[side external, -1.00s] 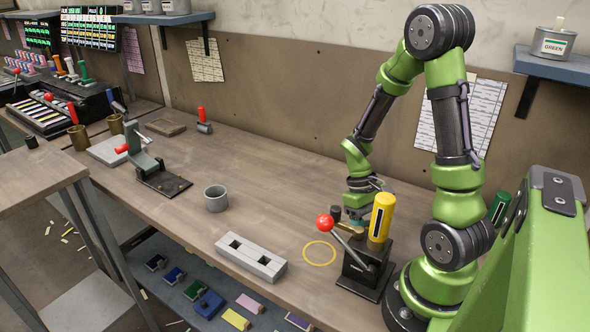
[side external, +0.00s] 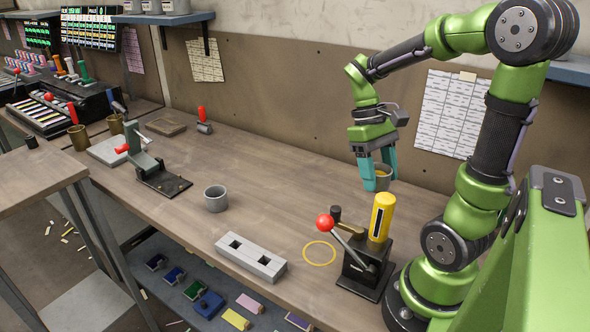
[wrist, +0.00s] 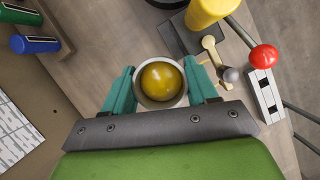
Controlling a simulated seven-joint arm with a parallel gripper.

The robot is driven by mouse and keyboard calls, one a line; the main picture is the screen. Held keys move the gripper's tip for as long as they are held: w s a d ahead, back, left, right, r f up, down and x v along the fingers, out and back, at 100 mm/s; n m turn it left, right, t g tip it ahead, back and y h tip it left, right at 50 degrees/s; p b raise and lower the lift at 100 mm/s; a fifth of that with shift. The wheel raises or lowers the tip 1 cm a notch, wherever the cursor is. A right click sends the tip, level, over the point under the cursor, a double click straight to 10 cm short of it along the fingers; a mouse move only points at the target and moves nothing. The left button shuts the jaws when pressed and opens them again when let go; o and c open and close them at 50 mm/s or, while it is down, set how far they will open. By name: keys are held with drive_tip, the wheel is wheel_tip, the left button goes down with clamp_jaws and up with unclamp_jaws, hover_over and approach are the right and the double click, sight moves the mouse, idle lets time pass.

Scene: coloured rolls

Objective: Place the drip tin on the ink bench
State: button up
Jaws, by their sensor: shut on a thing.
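The drip tin, a small grey cup (side external: 382,182) with yellow in it, hangs in the air between the teal fingers of my gripper (side external: 380,177). My gripper is shut on it, fingers pointing down, above the back right of the long wooden bench (side external: 285,180). In the wrist view the tin (wrist: 161,84) sits upright between both fingertips, its yellow content visible from above. No label shows which surface is the ink bench; a separate wooden table (side external: 35,180) stands at the left.
A black press (side external: 365,262) with a yellow cylinder (side external: 381,217) and red-knobbed lever stands below my gripper. Beside it are a yellow ring mark (side external: 319,253) and a grey two-hole block (side external: 250,258). Another grey cup (side external: 215,198) stands mid-bench. Bare wood lies behind it.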

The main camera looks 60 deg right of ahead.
drive_tip(key=w+a+f+n+t+h, duration=0.1)
drive_tip(key=w+a+f+n+h, duration=0.2)
drive_tip(key=w+n, duration=0.75)
drive_tip(key=w+a+f+n+t+h, duration=0.1)
drive_tip(key=w+f+n+h, duration=0.35)
drive_tip(key=w, duration=0.85)
wheel_tip(320, 180, down, 10)
drive_tip(key=n+y, duration=0.2)
drive_tip(key=shift+a+r+n+t, duration=0.1)
drive_tip(key=shift+n+t, duration=0.2)
drive_tip(key=o, duration=1.2)
